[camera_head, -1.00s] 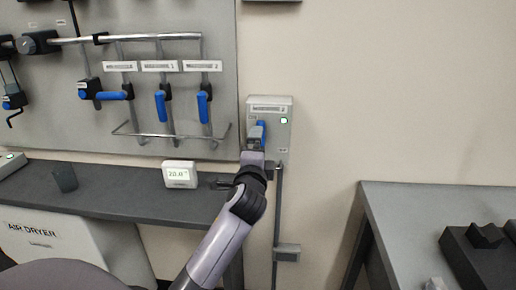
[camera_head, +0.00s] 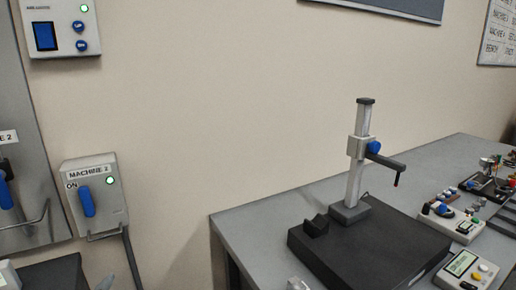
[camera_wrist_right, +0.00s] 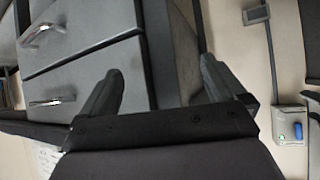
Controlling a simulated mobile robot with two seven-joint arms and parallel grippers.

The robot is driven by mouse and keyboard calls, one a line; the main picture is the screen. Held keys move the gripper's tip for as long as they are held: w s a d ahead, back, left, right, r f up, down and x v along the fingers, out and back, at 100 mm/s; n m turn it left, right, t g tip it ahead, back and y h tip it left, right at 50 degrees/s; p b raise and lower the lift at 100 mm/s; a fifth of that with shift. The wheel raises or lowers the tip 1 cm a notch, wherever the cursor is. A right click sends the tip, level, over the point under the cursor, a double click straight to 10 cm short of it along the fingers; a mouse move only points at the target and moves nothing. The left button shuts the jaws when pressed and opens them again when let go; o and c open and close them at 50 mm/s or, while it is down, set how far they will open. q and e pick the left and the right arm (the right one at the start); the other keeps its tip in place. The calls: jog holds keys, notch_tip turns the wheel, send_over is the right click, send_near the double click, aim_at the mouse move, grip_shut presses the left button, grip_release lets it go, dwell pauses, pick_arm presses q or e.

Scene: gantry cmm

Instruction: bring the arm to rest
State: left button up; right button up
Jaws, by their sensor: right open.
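My right gripper (camera_wrist_right: 162,70) shows in the right wrist view with its two dark fingers spread apart and nothing between them. It is apart from the grey MACHINE 2 switch box (camera_head: 112,205), which also shows at the right edge of the right wrist view (camera_wrist_right: 291,118). The box's blue handle (camera_head: 87,201) stands upright below the ON mark, and a green lamp is lit.
A grey bench (camera_head: 240,222) on the right carries a black base plate with a measuring stand (camera_head: 354,165) and several small devices. A panel with blue buttons (camera_head: 62,28) hangs upper left. Grey drawers (camera_wrist_right: 85,70) lie beyond my right gripper. The wall between is bare.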

pick_arm(q)
jog(key=s+d+f+n+g+h, duration=0.2)
jog(key=s+d+f, duration=0.3)
jog(key=s, duration=0.5)
jog(key=s+d+f+n+g+h, duration=0.1)
jog(key=s+d+f+n+h, duration=0.2)
jog(key=s+f, duration=0.6)
jog(key=d+f+n, duration=0.1)
jog(key=d+n, duration=0.1)
jog(key=shift+s+d+g+h, duration=0.35)
jog(key=shift+g+h, duration=0.05)
